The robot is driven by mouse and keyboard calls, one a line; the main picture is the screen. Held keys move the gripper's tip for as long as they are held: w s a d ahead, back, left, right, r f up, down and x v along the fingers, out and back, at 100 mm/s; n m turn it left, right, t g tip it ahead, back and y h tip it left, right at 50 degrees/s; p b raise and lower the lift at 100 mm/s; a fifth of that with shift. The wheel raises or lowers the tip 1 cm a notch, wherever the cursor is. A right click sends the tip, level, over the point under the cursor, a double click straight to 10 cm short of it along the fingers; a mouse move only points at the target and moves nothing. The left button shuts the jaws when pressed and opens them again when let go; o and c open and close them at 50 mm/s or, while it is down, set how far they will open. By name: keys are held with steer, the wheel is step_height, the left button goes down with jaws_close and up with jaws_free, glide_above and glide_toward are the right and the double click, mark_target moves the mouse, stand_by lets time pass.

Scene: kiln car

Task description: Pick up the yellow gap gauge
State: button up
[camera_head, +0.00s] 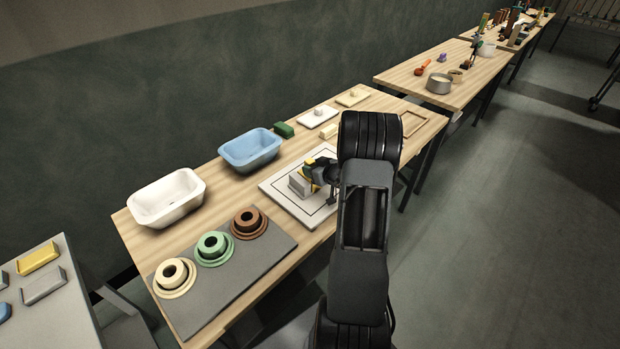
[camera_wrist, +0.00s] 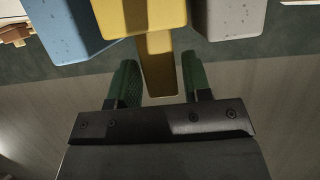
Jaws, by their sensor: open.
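The yellow gap gauge (camera_wrist: 160,66) shows in the wrist view as a wide block with a narrow bar that reaches down between my two green fingers. My gripper (camera_wrist: 159,62) is open around that bar, with a visible gap on each side. In the head view my gripper (camera_head: 318,178) is low over the white framed board, beside a grey block (camera_head: 299,184).
In the wrist view a blue block (camera_wrist: 68,30) stands left of the gauge and a grey block (camera_wrist: 228,18) right. The board (camera_head: 276,192) lies on the wooden table. A blue basin (camera_head: 250,150), a white basin (camera_head: 167,198) and a mat (camera_head: 226,285) with ringed pieces are left.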

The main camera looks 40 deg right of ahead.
steer(key=shift+x, duration=0.95)
steer(key=shift+c, duration=0.3)
jaws_close()
